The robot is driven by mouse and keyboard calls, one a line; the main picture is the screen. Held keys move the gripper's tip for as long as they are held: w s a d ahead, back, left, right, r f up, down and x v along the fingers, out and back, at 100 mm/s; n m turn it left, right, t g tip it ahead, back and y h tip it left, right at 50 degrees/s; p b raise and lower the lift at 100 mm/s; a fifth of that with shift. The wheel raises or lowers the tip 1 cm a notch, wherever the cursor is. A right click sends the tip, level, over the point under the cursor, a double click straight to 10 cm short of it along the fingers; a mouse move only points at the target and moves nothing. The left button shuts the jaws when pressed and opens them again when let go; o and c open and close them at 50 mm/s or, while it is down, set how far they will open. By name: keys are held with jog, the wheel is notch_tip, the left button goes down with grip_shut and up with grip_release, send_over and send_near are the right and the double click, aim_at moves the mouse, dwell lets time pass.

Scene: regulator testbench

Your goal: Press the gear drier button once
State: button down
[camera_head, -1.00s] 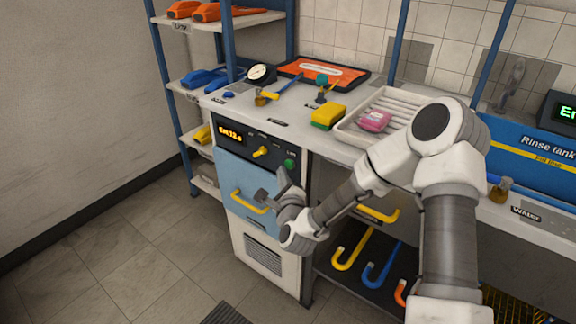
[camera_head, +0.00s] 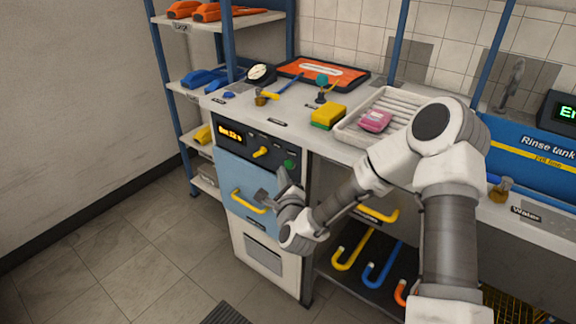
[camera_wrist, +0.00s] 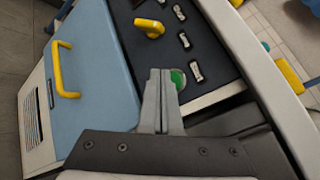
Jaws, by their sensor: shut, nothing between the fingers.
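The gear drier (camera_head: 258,180) is a cabinet with a blue door, a yellow handle and a dark control panel. Its orange display (camera_head: 230,133) is lit but hard to read. A round green button (camera_head: 290,164) sits at the right end of the panel, and it also shows in the wrist view (camera_wrist: 178,78). My gripper (camera_head: 272,186) is in front of the cabinet, just below the button. In the wrist view my shut, empty fingertips (camera_wrist: 160,74) partly cover the button's left side. I cannot tell whether they touch it.
A yellow knob (camera_head: 261,152) and several small switches share the panel. The counter above holds a yellow-green sponge (camera_head: 328,116), a white tray (camera_head: 352,128) with a pink item, and a gauge (camera_head: 261,74). Hooks (camera_head: 350,250) stand in the open bay to the right.

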jog(key=shift+w+d, duration=0.1)
jog(key=shift+w, duration=0.05)
dwell(0.4)
jog(key=shift+w+d, duration=0.15)
jog(key=shift+w, duration=0.05)
jog(key=shift+w+d+b, duration=0.3)
jog(key=shift+w, duration=0.1)
dwell(1.0)
jog(key=shift+s, duration=0.1)
jog(key=shift+s+a, duration=0.55)
jog(key=shift+s, duration=0.05)
jog(key=shift+s, duration=0.1)
jog(key=s+a, duration=0.1)
jog(key=s, duration=0.1)
jog(key=s+a+b, duration=0.1)
jog(key=a, duration=0.1)
jog(key=shift+s, duration=0.4)
jog(key=shift+a, duration=0.1)
dwell(0.4)
